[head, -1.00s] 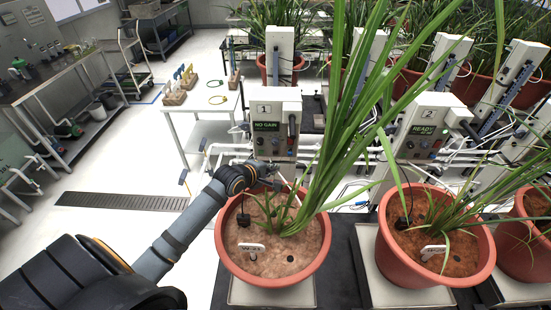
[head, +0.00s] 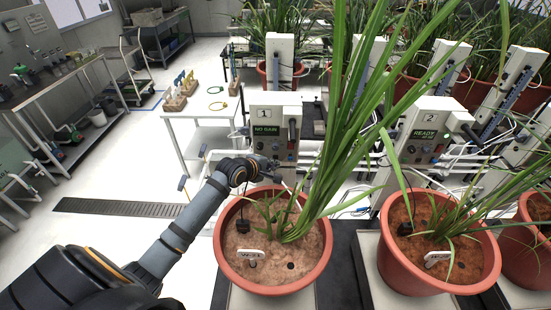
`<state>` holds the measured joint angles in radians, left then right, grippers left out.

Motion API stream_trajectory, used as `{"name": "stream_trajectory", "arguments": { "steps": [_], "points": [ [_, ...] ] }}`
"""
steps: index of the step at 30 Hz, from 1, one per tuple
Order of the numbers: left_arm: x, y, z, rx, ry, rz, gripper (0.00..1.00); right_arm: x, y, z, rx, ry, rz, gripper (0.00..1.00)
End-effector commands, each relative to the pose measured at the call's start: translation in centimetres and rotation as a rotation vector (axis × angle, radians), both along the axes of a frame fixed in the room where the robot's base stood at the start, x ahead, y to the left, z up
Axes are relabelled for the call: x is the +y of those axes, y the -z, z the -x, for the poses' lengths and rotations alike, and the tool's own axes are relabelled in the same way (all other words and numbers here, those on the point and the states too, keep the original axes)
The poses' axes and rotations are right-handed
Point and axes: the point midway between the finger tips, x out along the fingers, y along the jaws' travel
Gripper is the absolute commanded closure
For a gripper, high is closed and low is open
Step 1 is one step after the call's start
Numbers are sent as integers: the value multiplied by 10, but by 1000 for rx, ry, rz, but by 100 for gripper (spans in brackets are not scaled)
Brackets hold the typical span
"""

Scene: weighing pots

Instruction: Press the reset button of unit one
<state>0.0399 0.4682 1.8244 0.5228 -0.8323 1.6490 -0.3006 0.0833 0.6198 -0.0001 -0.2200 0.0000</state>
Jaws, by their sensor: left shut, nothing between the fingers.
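Unit one (head: 281,112) is a pale box with a "1" tag, standing behind the nearest pot. Its green display (head: 266,130) reads "NO GAIN". Small buttons and a red one (head: 291,145) sit on the panel below and beside the display. My left gripper (head: 271,174) is shut and empty, just below the lower front of unit one and above the back rim of the pot. Its fingertips are small and dark here, and I cannot tell whether they touch the box. I cannot tell which button is reset. My right gripper is out of view.
The terracotta pot (head: 233,262) with a tall leafy plant stands before unit one; its leaves rise close to the box's right side. Unit two (head: 424,125), reading "READY", and its pot (head: 398,270) stand to the right. White pipes run behind.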

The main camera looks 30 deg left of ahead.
Motion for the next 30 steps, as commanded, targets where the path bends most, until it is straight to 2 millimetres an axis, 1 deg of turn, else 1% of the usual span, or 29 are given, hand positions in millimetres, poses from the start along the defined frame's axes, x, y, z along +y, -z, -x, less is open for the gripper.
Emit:
{"name": "stream_trajectory", "arguments": {
  "steps": [13, 23, 30],
  "points": [
    [0, 0, 0, 0, 0, 0, 100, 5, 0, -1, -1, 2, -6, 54],
    [0, 0, 0, 0, 0, 0, 100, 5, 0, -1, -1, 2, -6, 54],
    [3, -1, -5, 1, 0, 1, 100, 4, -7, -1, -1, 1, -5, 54]
  ]
}}
